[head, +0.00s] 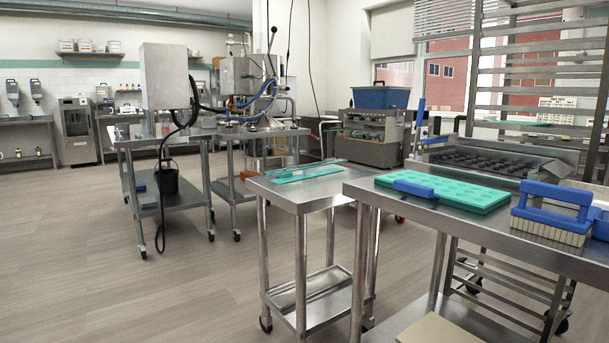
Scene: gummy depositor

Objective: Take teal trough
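A long, low teal piece (308,174), which looks like the teal trough, lies on the top of a small steel cart (290,192) near the middle of the head view. It is seen nearly edge-on, so its depth and inside cannot be made out. A flat teal mould sheet (445,192) with rows of cavities lies on the steel table (405,212) to the right. My gripper is not in view.
A blue scraper (415,189) lies at the mould sheet's near edge. A blue-handled brush (552,212) stands farther right. A tall rack (540,60) and a machine with a dark mould tray (485,162) stand behind. Floor at left front is clear.

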